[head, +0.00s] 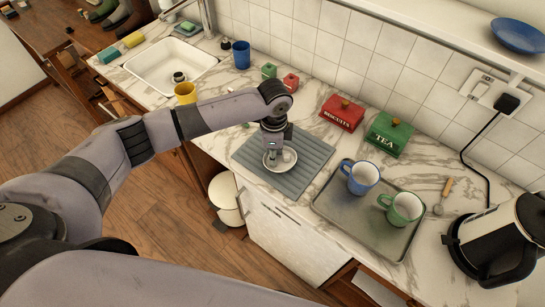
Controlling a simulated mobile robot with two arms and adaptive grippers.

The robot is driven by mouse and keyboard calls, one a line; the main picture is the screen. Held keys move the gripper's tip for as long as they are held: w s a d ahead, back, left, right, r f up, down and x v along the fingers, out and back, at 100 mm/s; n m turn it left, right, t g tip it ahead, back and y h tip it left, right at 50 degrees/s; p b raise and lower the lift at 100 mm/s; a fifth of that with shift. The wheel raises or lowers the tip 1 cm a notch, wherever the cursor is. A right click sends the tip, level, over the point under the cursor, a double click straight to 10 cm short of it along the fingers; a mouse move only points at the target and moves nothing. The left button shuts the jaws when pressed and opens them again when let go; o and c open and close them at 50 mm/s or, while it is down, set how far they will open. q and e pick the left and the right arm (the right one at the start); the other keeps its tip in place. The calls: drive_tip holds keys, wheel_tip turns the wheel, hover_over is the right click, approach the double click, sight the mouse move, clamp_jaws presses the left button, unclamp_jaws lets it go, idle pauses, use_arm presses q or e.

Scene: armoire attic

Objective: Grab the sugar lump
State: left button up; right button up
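My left gripper (273,157) points down over a small white dish (286,161) on the grey ribbed mat (300,180). The fingertips are low, at or just above the dish. The gripper's own body covers the space between the fingers, so its opening cannot be made out. No sugar lump can be made out; the gripper hides part of the dish. My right gripper is not in view.
A grey tray (345,222) with a blue mug (361,178) and a green mug (404,208) stands right of the mat. Red biscuit (340,115) and green tea (386,138) boxes stand behind. A yellow cup (186,93) is left; a kettle (495,240) is far right.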

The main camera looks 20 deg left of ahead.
use_arm(q)
drive_tip(key=shift+s+d+f, duration=0.2)
drive_tip(key=shift+s+f, duration=0.15)
drive_tip(key=shift+w, duration=0.2)
drive_tip(key=shift+c, duration=2.3)
drive_tip(key=shift+a, duration=0.1)
drive_tip(key=shift+r, duration=0.15)
